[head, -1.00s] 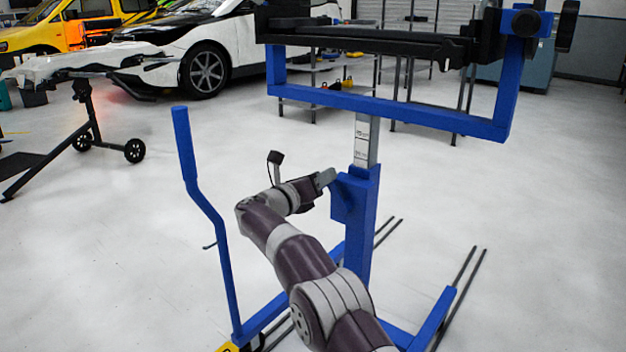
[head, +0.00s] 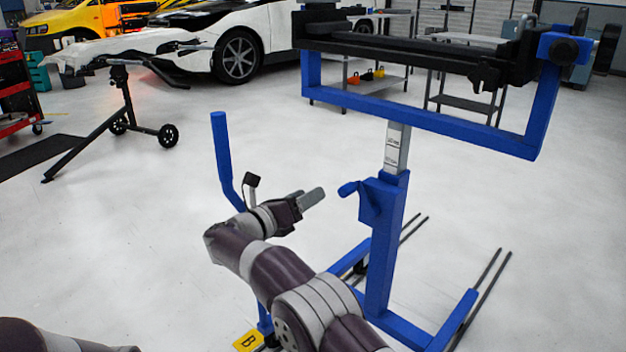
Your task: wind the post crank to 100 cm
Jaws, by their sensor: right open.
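The blue post (head: 385,245) stands right of centre in the head view, with a silver inner column (head: 397,148) marked with a scale rising from it. The scale is too small to read. The crank (head: 350,188) is a blue handle on the left side of the post's top, pointing left. My right gripper (head: 314,197) is open and empty, a short gap to the left of the crank handle. My left gripper is out of the picture; only a piece of my left arm shows at the lower left.
A blue frame with a black roller bed (head: 410,50) sits on top of the column. A blue upright handle (head: 222,150) rises left of my right arm. Blue base legs (head: 455,320) and dark rails lie on the floor. A black stand (head: 130,110) and a white car are behind.

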